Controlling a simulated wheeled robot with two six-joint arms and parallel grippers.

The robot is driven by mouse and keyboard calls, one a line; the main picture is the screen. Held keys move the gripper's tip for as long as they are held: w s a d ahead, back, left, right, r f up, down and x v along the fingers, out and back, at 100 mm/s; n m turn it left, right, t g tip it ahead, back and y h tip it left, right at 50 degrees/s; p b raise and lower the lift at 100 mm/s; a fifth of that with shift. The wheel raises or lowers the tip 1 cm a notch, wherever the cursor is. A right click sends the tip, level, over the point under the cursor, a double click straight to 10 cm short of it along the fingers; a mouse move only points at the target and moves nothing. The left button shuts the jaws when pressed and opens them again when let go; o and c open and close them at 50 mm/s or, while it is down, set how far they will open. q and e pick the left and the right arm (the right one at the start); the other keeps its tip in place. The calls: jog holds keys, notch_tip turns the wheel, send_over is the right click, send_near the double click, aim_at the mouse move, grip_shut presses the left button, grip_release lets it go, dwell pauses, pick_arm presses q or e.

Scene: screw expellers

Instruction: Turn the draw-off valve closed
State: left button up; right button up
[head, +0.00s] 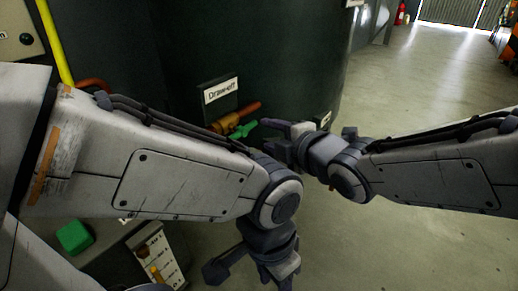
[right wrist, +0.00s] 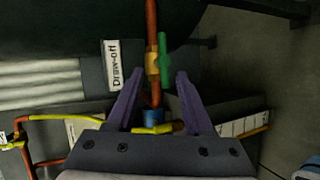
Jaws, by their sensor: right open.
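The draw-off valve has a brass body (head: 224,124) on a copper pipe at the dark tank, under a "Draw-off" label (head: 221,91). Its green lever (head: 243,130) lies roughly along the pipe. My right gripper (head: 268,137) is open just to the right of the lever. In the right wrist view, the green lever (right wrist: 165,62) and brass body (right wrist: 153,64) show ahead, between the lines of the two fingers of my right gripper (right wrist: 160,73); whether they touch it is unclear. My left gripper (head: 246,280) hangs low at the bottom, its fingers apart and empty.
The dark tank (head: 300,60) stands behind the valve. A green button (head: 75,237) and a panel with a marked scale (head: 158,258) are at lower left. A yellow pipe (head: 54,40) runs at upper left. Open floor (head: 430,80) lies to the right.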

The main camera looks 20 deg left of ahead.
aim_at(245, 131)
jog(key=w+a+f+b, duration=0.1)
jog(key=w+a+b, duration=0.1)
jog(key=w+a+f+n+y+b, duration=0.1)
jog(key=w+a+f, duration=0.1)
jog(key=a, duration=0.1)
jog(key=w+a+f+n+b, duration=0.1)
jog(key=w+a+b, duration=0.1)
jog(key=shift+w+a+f+b, duration=0.1)
jog(key=shift+a+f+b, duration=0.15)
jog(key=shift+b, duration=0.05)
pick_arm(q)
notch_tip(245, 131, down, 8)
pick_arm(e)
jog(key=shift+w+a, duration=0.5)
jog(key=shift+a, duration=0.1)
pick_arm(q)
jog(key=shift+r, duration=0.1)
pick_arm(e)
grip_shut()
